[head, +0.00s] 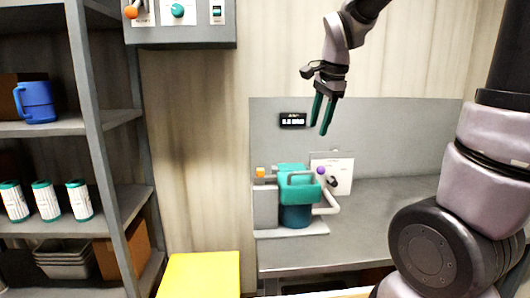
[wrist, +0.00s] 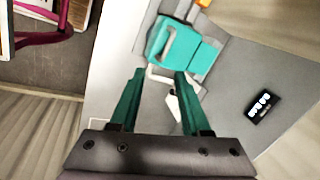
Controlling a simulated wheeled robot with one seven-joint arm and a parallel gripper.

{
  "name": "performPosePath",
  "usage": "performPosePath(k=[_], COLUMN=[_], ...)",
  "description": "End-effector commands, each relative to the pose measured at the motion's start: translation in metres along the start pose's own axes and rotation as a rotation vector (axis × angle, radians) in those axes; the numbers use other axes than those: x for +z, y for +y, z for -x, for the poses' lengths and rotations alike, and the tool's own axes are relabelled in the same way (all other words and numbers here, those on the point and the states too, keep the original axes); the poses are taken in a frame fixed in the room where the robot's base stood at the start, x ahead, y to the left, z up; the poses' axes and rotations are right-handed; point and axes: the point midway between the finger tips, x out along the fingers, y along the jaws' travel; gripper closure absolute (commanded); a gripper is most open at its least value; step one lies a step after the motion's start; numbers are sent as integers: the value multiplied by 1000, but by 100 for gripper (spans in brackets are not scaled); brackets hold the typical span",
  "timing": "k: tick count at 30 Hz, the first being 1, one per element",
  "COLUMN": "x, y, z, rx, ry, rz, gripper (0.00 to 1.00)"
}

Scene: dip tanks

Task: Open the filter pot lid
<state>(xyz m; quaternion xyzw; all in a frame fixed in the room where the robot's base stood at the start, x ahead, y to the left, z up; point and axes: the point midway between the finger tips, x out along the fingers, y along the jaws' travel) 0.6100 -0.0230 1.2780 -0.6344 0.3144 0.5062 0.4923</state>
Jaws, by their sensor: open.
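The filter pot (head: 296,214) is a dark teal cylinder on a grey bench at the back. Its teal lid (head: 299,188) has a grey bar handle on top and looks shut. In the wrist view the teal lid (wrist: 172,46) shows at the top, beyond the fingers. My gripper (head: 319,116) has two green fingers and hangs above the bench, up and to the right of the pot. It is open and empty, apart from the lid.
A white card (head: 340,174) and a small black display (head: 292,120) are behind the pot. A grey block (head: 265,205) stands on its left. A shelf (head: 100,130) with white cartridges (head: 47,201) and a blue mug (head: 38,102) is at left. The bench's right side is clear.

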Motion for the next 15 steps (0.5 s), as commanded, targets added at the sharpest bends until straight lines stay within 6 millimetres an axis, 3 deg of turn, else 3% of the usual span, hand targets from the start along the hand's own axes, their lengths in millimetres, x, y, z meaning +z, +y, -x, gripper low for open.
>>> performPosePath(k=[1,6,12,15], x=[-2,-1,8,11], y=[13,60,104,116], z=[18,60,85,89], rx=[-42,-168,-263,-283], ry=[-5,21,111,148], rz=[70,391,706,803], gripper=[53,53,53,53])
